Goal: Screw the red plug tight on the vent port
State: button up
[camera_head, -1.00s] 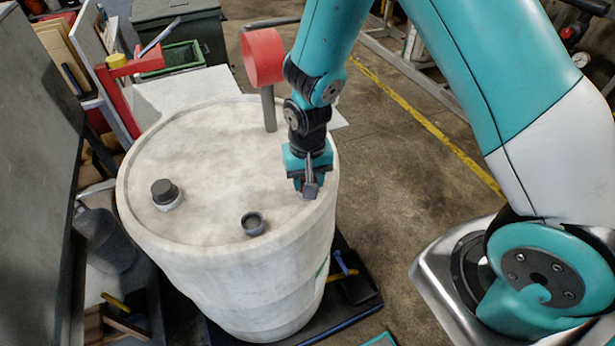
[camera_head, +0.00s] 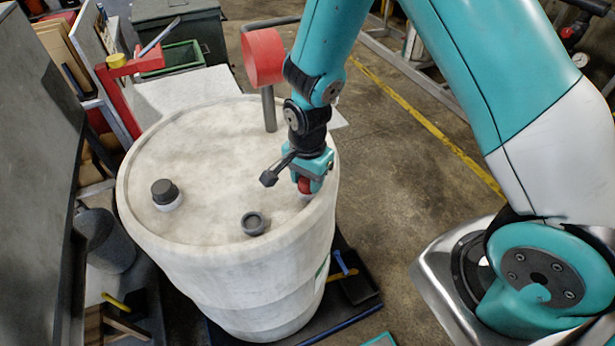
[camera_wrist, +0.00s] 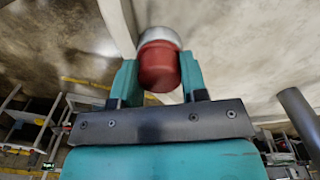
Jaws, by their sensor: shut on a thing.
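The red plug (camera_head: 304,185) is between the fingers of my gripper (camera_head: 308,178), at the right side of the white drum's top. In the wrist view, the red plug (camera_wrist: 159,68) sits between the two teal fingers of my gripper (camera_wrist: 158,78), which is shut on it. The pale vent port (camera_wrist: 159,38) shows at the plug's far end, in line with it and apparently touching. I cannot tell how tight the plug is. In the head view the port is hidden by my gripper and the plug.
The white drum (camera_head: 215,200) has a dark cap (camera_head: 165,193) at left and a dark open fitting (camera_head: 254,223) at front. A red cylinder on a grey post (camera_head: 269,108) stands close behind my wrist. Open floor (camera_head: 425,165) lies to the right.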

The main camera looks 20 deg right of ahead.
dwell(0.3)
jog(key=m, duration=0.5)
jog(key=shift+m, duration=0.3)
jog(key=o, duration=1.1)
jog(key=shift+c, duration=0.4)
